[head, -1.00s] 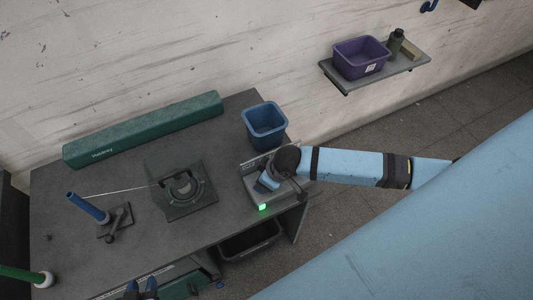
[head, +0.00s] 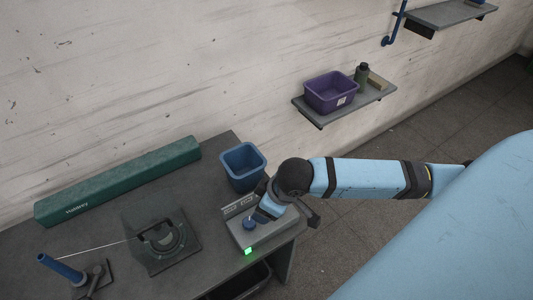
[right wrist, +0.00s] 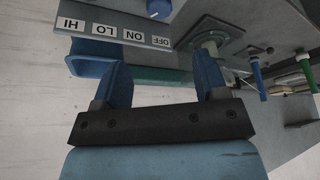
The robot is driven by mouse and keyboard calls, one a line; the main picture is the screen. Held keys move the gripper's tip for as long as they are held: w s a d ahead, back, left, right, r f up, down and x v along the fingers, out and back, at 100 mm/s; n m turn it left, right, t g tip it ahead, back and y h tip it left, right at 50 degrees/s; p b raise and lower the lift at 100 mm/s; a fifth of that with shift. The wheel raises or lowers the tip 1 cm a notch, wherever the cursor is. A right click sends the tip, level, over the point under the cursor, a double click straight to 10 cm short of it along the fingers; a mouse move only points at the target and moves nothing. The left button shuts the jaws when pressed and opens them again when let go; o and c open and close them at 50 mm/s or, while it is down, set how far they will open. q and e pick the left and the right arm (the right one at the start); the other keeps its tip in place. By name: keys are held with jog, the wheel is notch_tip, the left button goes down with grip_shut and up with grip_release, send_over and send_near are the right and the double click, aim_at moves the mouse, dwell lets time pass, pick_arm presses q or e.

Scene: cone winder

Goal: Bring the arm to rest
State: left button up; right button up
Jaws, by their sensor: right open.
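My right arm (head: 365,178) reaches in from the right in the head view. Its gripper (head: 264,212) is over the grey control box (head: 262,236), close beside the blue knob (head: 249,223). In the right wrist view the two blue fingers of this gripper (right wrist: 165,84) are spread, with nothing between them. The box's label strip (right wrist: 112,34) there reads HI, LO, ON, OFF, and the knob (right wrist: 158,8) is at the top edge, apart from the fingers. A green light (head: 248,251) glows on the box's front. My left gripper is not in view.
A blue bin (head: 244,168) stands just behind the box. The winder plate (head: 160,240), blue spindle (head: 60,267) and long green case (head: 120,180) are further left on the dark table. A wall shelf (head: 378,92) holds a purple bin (head: 331,92). Floor lies open right of the table.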

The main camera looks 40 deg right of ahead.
jog(key=shift+a, duration=0.1)
dwell(0.5)
jog(key=a+f+m+t+y, duration=0.1)
jog(key=a+f+t+y, duration=0.2)
jog(key=a+f, duration=0.35)
jog(key=s+d+f+m+t+h, duration=0.2)
jog(key=s+f+t, duration=0.2)
jog(key=s+f, duration=0.2)
jog(key=shift+s+d+f, duration=0.15)
jog(key=shift+s+d, duration=0.1)
jog(key=shift+s, duration=0.2)
